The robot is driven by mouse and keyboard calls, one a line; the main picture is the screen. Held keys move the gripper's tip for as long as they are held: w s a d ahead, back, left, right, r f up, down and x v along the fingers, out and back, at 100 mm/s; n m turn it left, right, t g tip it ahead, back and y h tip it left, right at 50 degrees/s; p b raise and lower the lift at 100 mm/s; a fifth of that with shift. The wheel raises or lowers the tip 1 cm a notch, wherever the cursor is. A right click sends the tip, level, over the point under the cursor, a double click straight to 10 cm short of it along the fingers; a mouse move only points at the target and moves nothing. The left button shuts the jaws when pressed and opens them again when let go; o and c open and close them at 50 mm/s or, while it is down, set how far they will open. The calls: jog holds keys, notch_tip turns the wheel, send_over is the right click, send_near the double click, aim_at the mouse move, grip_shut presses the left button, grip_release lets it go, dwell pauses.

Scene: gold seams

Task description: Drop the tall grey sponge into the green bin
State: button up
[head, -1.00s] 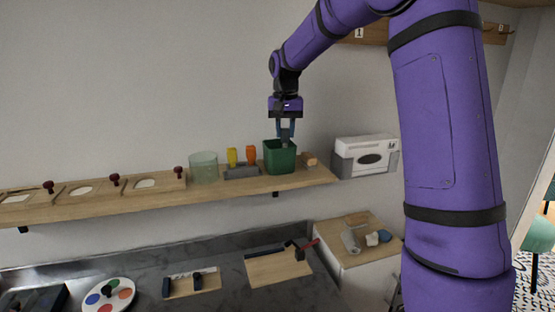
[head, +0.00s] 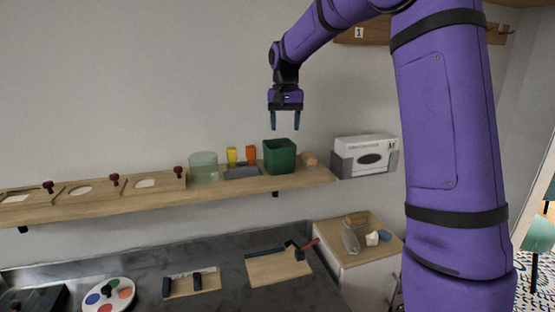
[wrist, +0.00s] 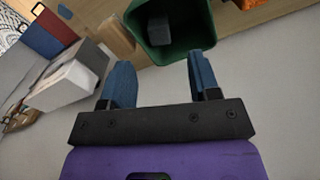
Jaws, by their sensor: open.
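The green bin (head: 280,157) stands on the wooden wall shelf in the head view, toward the shelf's right end. In the wrist view the green bin (wrist: 203,22) is seen from above. The grey sponge (wrist: 159,30) lies inside it, apart from the fingers. The sponge is hidden by the bin's wall in the head view. My gripper (head: 285,125) is open and empty, above the bin and clear of its rim. Its two blue fingers (wrist: 157,85) are spread wide in the wrist view.
The shelf (head: 120,207) also carries a clear green container (head: 203,167), a yellow item (head: 231,156) and an orange item (head: 251,154) left of the bin. A tan block (head: 309,158) and a white box (head: 365,154) are to its right. The air above is free.

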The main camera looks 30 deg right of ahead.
notch_tip(320, 180, up, 8)
jog(key=shift+r, duration=0.2)
dwell(0.4)
jog(key=s+a+r+n+t, duration=0.1)
jog(key=s+a, duration=0.2)
jog(key=s, duration=0.6)
jog(key=s+a+r+n+t, duration=0.15)
jog(key=s+a, duration=0.25)
jog(key=s, duration=0.5)
jog(key=s+a+f+n+t, duration=0.1)
jog(key=s+f, duration=0.4)
jog(key=s, duration=0.4)
jog(key=s+a+f+n+t, duration=0.1)
jog(key=s+f, duration=0.3)
jog(key=s, duration=0.5)
jog(key=shift+f+n+t, duration=0.35)
jog(key=shift+n+t, duration=0.1)
jog(key=shift+n, duration=0.2)
